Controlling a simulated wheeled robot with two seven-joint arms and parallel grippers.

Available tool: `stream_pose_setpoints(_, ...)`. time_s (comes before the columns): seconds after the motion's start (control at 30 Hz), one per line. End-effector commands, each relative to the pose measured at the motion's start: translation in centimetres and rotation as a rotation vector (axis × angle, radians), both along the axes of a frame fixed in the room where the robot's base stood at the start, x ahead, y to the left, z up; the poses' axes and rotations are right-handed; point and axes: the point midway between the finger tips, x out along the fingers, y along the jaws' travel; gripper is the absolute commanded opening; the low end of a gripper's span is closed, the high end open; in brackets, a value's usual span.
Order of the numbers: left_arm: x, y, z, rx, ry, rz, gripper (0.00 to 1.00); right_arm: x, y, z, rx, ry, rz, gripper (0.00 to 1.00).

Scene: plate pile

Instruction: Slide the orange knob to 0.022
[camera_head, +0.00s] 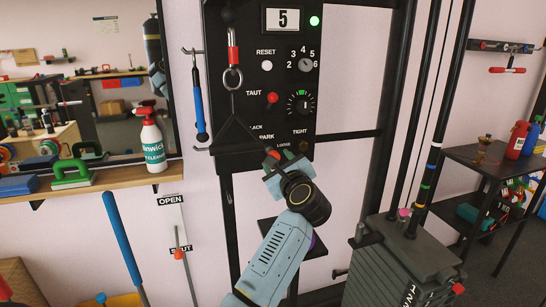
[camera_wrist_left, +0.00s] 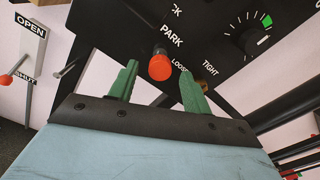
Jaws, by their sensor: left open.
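An orange-red knob (camera_wrist_left: 160,67) sticks out below the word PARK on the black panel (camera_head: 287,25). In the head view the knob (camera_head: 273,155) is partly hidden by my gripper. My left gripper (camera_head: 284,163) is at the panel's lower edge. In the left wrist view its green fingers (camera_wrist_left: 157,88) are open, one on each side of the knob, with gaps showing; I see no grip on it. Another orange-red knob (camera_head: 179,254) sits on the OPEN/SHUT plate at lower left. A red knob (camera_head: 272,98) is by the word TAUT. My right gripper is not in view.
A dial (camera_head: 300,103) and selector (camera_head: 305,65) are on the panel, right of the knob. A strap with a metal ring (camera_head: 232,78) hangs at its left. A grey weight stack (camera_head: 390,270) stands right of my arm. A shelf (camera_head: 100,180) holds a spray bottle (camera_head: 152,145).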

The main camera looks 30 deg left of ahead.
Motion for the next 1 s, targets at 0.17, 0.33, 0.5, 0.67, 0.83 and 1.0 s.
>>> stream_pose_setpoints(0.17,2.0,2.4,0.0,0.003,0.0,0.0,0.49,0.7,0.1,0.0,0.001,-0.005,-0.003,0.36)
stream_pose_setpoints(0.33,3.0,3.4,0.0,0.001,0.0,-0.001,0.49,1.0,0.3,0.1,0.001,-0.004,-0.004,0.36)
stream_pose_setpoints(0.5,3.2,3.7,0.0,0.0,0.0,-0.001,0.49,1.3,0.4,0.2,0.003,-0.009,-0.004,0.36)
stream_pose_setpoints(0.67,3.2,3.7,0.0,0.0,0.0,-0.001,0.49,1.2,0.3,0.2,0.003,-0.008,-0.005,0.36)
stream_pose_setpoints(0.83,3.2,3.7,0.0,0.0,0.0,-0.001,0.28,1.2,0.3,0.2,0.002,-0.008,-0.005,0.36)
stream_pose_setpoints(1.0,3.2,3.7,-0.1,0.001,0.0,-0.001,0.06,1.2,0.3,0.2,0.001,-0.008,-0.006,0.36)
